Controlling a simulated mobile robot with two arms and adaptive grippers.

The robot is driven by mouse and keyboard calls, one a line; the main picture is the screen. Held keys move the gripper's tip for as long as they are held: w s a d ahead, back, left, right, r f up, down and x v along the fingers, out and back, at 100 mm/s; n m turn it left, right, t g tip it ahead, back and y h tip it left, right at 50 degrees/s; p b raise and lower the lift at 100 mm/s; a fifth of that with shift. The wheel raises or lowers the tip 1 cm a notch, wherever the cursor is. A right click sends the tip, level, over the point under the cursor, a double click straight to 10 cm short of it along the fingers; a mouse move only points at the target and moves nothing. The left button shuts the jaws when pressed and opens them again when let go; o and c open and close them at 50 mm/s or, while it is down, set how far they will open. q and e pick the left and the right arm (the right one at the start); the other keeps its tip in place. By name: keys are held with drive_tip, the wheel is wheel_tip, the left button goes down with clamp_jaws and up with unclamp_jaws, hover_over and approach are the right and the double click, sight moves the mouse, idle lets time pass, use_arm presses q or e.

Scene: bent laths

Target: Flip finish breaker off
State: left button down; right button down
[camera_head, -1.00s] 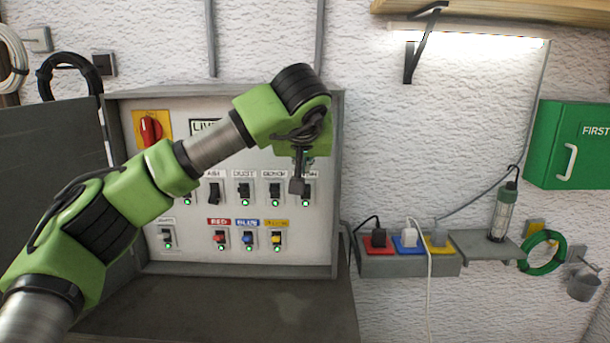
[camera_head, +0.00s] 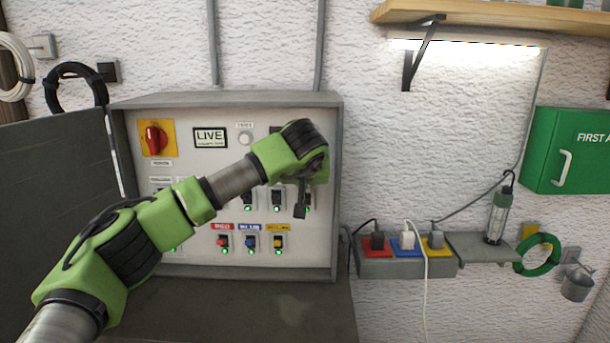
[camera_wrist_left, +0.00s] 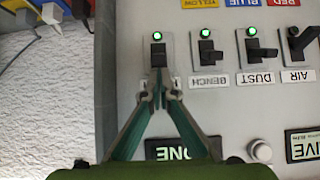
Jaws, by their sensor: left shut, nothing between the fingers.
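The finish breaker (camera_wrist_left: 158,55) is a black toggle on a pale plate with a lit green lamp, at the end of its row past the bench breaker (camera_wrist_left: 210,55). Its label is hidden behind my fingers. In the head view the breaker is mostly covered by my left gripper (camera_head: 300,210). The wrist view looks at the panel upside down. There my left gripper (camera_wrist_left: 160,94) is shut and empty, its tips just by the label end of this breaker's plate. I cannot tell whether they touch it. My right gripper is not in view.
The dust breaker (camera_wrist_left: 261,50) and air breaker (camera_wrist_left: 300,42) follow in the same row. Colored breakers, the yellow one (camera_head: 278,241) among them, sit below. A red rotary switch (camera_head: 154,138) is upper left. A socket strip (camera_head: 405,268) stands right of the cabinet.

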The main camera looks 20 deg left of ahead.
use_arm(q)
drive_tip(key=shift+w+f, duration=0.15)
drive_tip(key=shift+f, duration=0.05)
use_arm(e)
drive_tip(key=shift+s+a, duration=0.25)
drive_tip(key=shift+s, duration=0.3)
use_arm(q)
drive_tip(key=shift+f, duration=0.1)
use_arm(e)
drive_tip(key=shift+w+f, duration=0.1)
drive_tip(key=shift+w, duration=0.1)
